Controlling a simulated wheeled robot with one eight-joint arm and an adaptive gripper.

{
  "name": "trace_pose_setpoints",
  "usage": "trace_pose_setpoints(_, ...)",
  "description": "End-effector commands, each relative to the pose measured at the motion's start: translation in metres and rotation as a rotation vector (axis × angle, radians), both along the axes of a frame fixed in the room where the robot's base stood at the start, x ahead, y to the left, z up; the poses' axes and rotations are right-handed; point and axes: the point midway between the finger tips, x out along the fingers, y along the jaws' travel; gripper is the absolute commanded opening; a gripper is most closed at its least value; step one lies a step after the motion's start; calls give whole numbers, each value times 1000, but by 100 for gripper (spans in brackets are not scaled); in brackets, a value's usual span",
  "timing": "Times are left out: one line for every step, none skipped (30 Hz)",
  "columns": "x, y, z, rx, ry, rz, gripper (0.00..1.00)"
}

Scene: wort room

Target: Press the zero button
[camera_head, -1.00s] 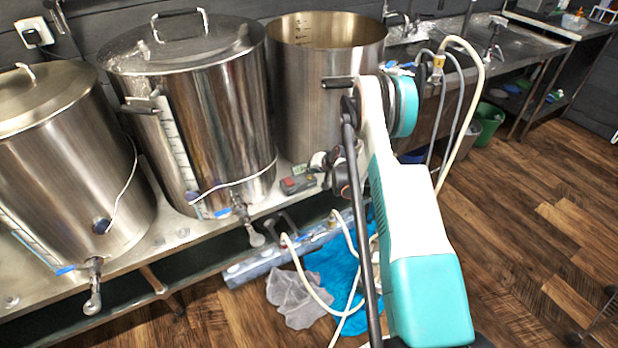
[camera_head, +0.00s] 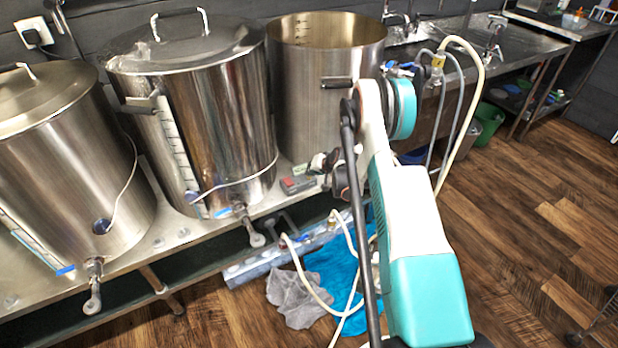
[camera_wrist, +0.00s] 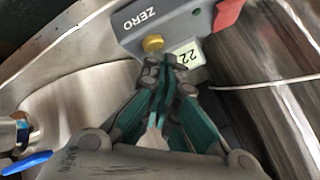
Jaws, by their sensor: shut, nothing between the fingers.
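The zero button is a small round yellow button (camera_wrist: 153,43) on a grey control box (camera_wrist: 178,22) marked "ZERO" in the wrist view. My gripper (camera_wrist: 168,62) has its fingers closed together, with the tips just below and right of the button in the picture. The fingertips overlap the lower edge of the box; I cannot tell whether they touch it. A small display reading "22" shows right of the tips, partly covered. In the head view the box (camera_head: 297,184) sits on the steel bench between two pots, with my gripper (camera_head: 318,165) close to its right.
Large steel pots (camera_head: 200,110) stand close around the box, one behind it (camera_head: 325,90). A red part (camera_wrist: 228,13) is on the box's right end. Hoses, a grey cloth (camera_head: 297,297) and a blue cloth (camera_head: 335,270) lie below the bench. Open wooden floor is at right.

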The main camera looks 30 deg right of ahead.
Motion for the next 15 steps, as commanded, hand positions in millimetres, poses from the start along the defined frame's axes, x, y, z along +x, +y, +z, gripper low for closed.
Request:
trace_pose_setpoints(0, 0, 0, 0, 0, 0, 0)
trace_pose_setpoints(0, 0, 0, 0, 0, 0, 0)
trace_pose_setpoints(0, 0, 0, 0, 0, 0, 0)
trace_pose_setpoints(0, 0, -1, 0, 0, 0, 0)
trace_pose_setpoints(0, 0, -1, 0, 0, 0, 0)
trace_pose_setpoints(0, 0, -1, 0, 0, 0, 0)
trace_pose_setpoints(0, 0, -2, 0, 0, 0, 0)
trace_pose_setpoints(0, 0, -2, 0, 0, 0, 0)
trace_pose_setpoints(0, 0, -2, 0, 0, 0, 0)
trace_pose_setpoints(0, 0, -3, 0, 0, 0, 0)
trace_pose_setpoints(0, 0, -3, 0, 0, 0, 0)
trace_pose_setpoints(0, 0, -4, 0, 0, 0, 0)
trace_pose_setpoints(0, 0, -4, 0, 0, 0, 0)
trace_pose_setpoints(0, 0, -4, 0, 0, 0, 0)
trace_pose_setpoints(0, 0, -5, 0, 0, 0, 0)
